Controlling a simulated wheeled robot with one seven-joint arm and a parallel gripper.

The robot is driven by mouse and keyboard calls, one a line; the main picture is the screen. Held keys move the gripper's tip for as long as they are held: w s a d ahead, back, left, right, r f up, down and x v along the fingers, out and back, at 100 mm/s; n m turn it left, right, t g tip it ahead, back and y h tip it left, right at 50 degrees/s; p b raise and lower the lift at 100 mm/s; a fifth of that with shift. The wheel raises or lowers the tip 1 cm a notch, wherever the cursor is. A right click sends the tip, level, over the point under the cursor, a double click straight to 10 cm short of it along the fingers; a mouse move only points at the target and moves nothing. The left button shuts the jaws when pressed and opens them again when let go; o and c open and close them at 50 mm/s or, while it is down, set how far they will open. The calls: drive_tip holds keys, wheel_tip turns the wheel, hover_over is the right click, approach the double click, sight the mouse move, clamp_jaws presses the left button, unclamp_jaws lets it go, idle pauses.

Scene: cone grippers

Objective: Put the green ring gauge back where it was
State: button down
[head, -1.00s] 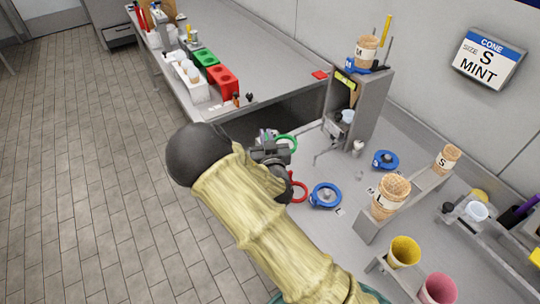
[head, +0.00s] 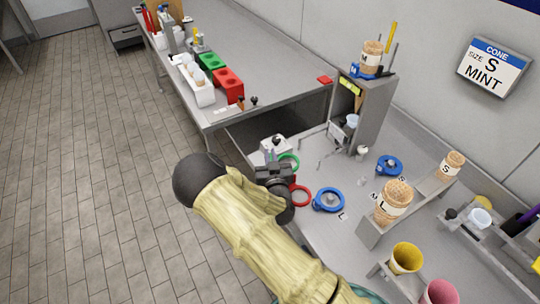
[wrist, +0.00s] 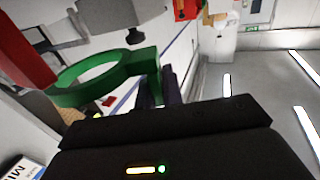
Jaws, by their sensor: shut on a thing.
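The green ring gauge (head: 290,160) is a flat ring with a block-like handle. In the wrist view, the green ring gauge (wrist: 92,76) fills the upper left, with its handle at the jaws. My gripper (head: 271,164) is shut on that handle and holds the ring out over the counter's near left part. The dark fingers (wrist: 164,88) show behind the handle. A red ring (head: 300,195) and a blue ring (head: 327,201) lie close to my gripper. Another blue ring (head: 389,166) lies farther back. My wrist and forearm hide part of the counter.
A white box with a black knob (head: 275,144) stands just beyond my gripper. A grey cabinet (head: 368,115) rises behind the rings. Small letter labels lie on the counter by the blue rings.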

drive_tip(key=shift+s+r, duration=0.1)
drive_tip(key=shift+a+f+b, duration=0.1)
drive_tip(key=shift+f+b, duration=0.3)
drive_tip(key=shift+f, duration=0.3)
drive_tip(key=c, duration=1.5)
unclamp_jaws()
drive_tip(key=shift+c, duration=0.2)
drive_tip(key=shift+r, duration=0.1)
